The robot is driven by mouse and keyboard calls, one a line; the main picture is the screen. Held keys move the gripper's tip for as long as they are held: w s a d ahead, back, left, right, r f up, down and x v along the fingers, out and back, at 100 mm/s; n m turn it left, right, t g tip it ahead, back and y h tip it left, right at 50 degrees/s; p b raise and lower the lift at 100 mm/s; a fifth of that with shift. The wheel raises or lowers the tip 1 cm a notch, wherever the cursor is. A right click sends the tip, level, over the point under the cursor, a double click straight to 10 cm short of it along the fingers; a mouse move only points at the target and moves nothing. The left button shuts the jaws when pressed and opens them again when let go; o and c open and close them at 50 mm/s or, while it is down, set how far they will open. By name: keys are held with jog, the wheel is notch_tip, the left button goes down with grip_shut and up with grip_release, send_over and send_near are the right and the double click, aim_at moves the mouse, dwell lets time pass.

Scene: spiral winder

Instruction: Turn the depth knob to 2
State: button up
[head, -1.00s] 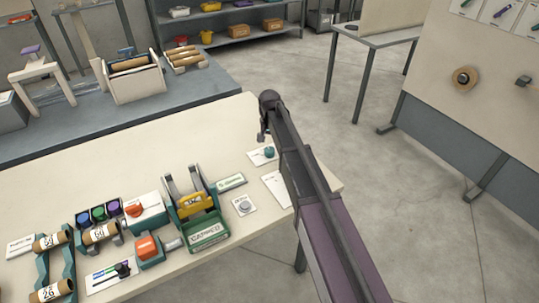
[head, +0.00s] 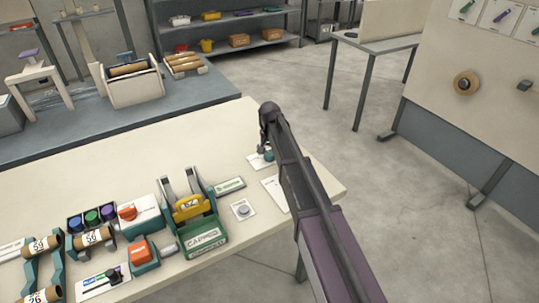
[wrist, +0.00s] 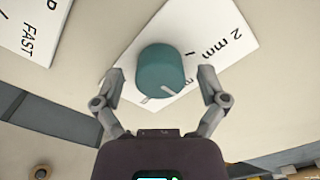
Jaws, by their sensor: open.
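The depth knob is a round teal knob (wrist: 160,70) on a white card (wrist: 215,40) printed "2 mm". In the wrist view the "2 mm" print lies to the knob's upper right. A pale pointer mark on the knob shows near its lower right edge; I cannot tell which setting it marks. My gripper (wrist: 160,78) is open, with one finger on each side of the knob and visible gaps between. In the head view my gripper (head: 263,148) is at the knob (head: 269,155) and partly hides it and its card (head: 256,162).
A second card marked "FAST" (wrist: 35,40) lies to the left in the wrist view. In the head view a grey button (head: 242,209), a green box (head: 203,238) and a yellow part (head: 189,207) stand left of my arm.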

jog(key=c, duration=1.1)
jog(key=shift+c, duration=0.2)
jog(key=shift+n, duration=0.4)
jog(key=n, duration=1.1)
jog(key=o, duration=1.1)
jog(key=shift+o, duration=0.2)
